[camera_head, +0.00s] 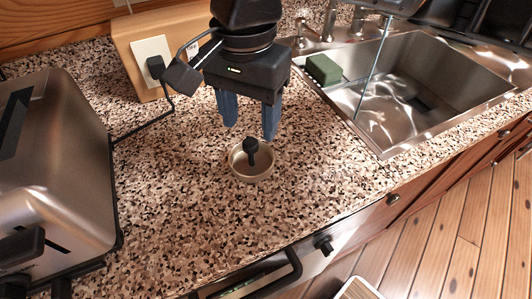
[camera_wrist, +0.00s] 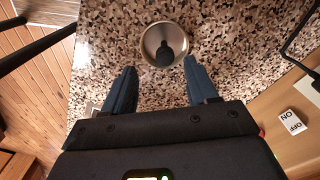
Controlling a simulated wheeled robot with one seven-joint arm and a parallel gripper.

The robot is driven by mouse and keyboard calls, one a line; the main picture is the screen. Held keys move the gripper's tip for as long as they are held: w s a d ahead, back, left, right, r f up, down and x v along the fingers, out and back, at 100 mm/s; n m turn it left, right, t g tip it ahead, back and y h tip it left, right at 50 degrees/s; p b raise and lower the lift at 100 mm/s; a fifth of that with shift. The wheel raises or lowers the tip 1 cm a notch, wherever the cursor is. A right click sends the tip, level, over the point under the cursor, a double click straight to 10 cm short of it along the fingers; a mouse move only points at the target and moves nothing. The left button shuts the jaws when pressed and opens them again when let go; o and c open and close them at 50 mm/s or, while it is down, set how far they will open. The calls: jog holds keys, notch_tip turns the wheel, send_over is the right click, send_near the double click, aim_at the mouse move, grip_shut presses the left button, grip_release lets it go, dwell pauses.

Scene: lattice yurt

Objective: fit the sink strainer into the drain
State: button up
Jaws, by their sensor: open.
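The sink strainer (camera_head: 240,170), a small round metal cup with a dark upright knob, stands on the speckled counter left of the sink. It also shows in the wrist view (camera_wrist: 149,42), just beyond my fingertips. My gripper (camera_head: 249,132) points down above the counter, behind and above the strainer. Its two blue fingers are apart with nothing between them; they also show in the wrist view (camera_wrist: 160,78). The metal sink (camera_head: 447,62) is at the right. Its drain cannot be made out; glare and a thin stream-like vertical line cover part of the basin.
A green sponge (camera_head: 323,69) sits at the sink's left rim near the faucet (camera_head: 328,22). The counter (camera_head: 190,210) around the strainer is clear.

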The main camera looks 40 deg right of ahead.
aim_at(250, 142)
jog(key=shift+w+d+f, duration=0.1)
jog(key=shift+w+f, duration=0.05)
jog(key=shift+f, duration=1.15)
jog(key=shift+w+d+f, duration=0.1)
jog(key=shift+f, duration=1.15)
jog(key=shift+w+d+f, duration=0.1)
jog(key=shift+w+f, duration=0.05)
jog(key=shift+f, duration=1.15)
jog(key=shift+c, duration=0.5)
grip_shut()
